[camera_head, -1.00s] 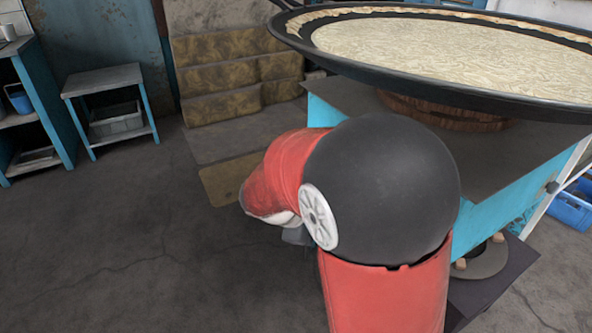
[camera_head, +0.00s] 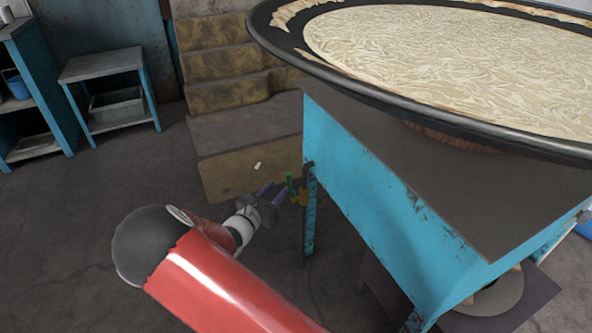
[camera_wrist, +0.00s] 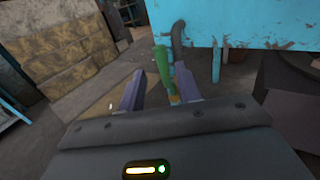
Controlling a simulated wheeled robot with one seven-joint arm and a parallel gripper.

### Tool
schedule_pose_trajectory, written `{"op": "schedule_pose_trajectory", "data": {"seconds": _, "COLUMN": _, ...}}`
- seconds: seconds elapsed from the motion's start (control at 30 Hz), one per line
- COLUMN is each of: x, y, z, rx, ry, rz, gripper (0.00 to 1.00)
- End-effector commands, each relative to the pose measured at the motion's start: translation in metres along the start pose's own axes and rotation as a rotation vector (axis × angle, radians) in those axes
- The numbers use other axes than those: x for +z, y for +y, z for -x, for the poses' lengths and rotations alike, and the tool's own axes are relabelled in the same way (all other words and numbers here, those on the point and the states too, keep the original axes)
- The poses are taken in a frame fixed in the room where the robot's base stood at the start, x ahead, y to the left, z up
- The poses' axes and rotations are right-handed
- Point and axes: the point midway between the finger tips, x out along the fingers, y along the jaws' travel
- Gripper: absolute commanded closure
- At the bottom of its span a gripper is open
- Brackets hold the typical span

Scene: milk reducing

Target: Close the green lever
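The green lever (camera_head: 290,184) is a short upright handle on a yellowish valve (camera_head: 301,197) by the corner leg of the blue stove stand. In the wrist view the green lever (camera_wrist: 162,66) leans slightly, and its lower part lies in the gap between my purple fingers, nearer the right one. My gripper (camera_head: 275,191) is at the left of the lever in the head view. In the wrist view my gripper (camera_wrist: 158,82) is open, with the fingers apart. I cannot tell whether a finger touches the lever.
A dark pipe (camera_wrist: 177,40) rises beside the lever. The blue stand (camera_head: 360,165) carries a wide black pan (camera_head: 350,83) of pale, wrinkled milk skin above. Worn steps (camera_head: 225,90) stand behind. The floor at left is free up to a small side table (camera_head: 100,68).

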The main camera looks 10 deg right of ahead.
Motion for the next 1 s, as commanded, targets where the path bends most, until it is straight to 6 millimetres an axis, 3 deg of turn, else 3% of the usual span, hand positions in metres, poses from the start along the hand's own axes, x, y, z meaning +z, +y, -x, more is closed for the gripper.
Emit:
{"op": "schedule_pose_trajectory", "data": {"seconds": 0.43, "x": 0.0, "y": -0.002, "z": -0.065, "rx": -0.005, "ry": 0.0, "rz": -0.001, "gripper": 0.66}}
{"op": "schedule_pose_trajectory", "data": {"seconds": 0.83, "x": 0.0, "y": -0.001, "z": -0.074, "rx": -0.003, "ry": 0.001, "rz": -0.001, "gripper": 0.66}}
{"op": "schedule_pose_trajectory", "data": {"seconds": 1.0, "x": 0.0, "y": -0.001, "z": -0.074, "rx": -0.003, "ry": 0.001, "rz": -0.002, "gripper": 0.89}}
